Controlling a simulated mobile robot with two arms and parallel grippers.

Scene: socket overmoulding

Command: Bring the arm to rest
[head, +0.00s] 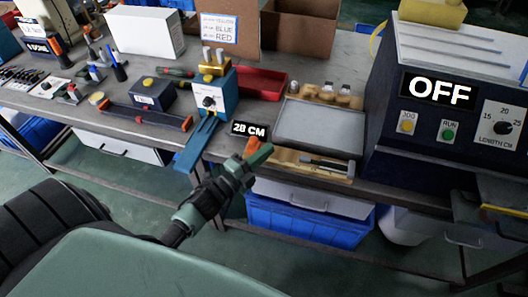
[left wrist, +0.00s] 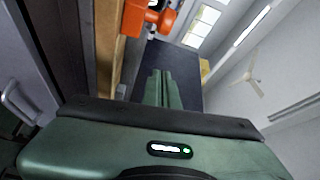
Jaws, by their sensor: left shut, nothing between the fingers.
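My left gripper (head: 257,152) is in the head view, at the front edge of the workbench, just below the 28 CM label. Its green fingers are together with nothing seen between them. In the left wrist view the two closed fingers (left wrist: 162,90) point up the picture toward a dark surface. An orange part (left wrist: 148,18) shows close to them at the top. My right gripper is in neither view.
A dark machine (head: 420,105) marked OFF stands at the right of the bench. A grey tray (head: 318,128), a red bin (head: 260,83) and a blue fixture (head: 212,115) are near the gripper. Blue crates (head: 305,225) sit under the bench. Green floor in front is open.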

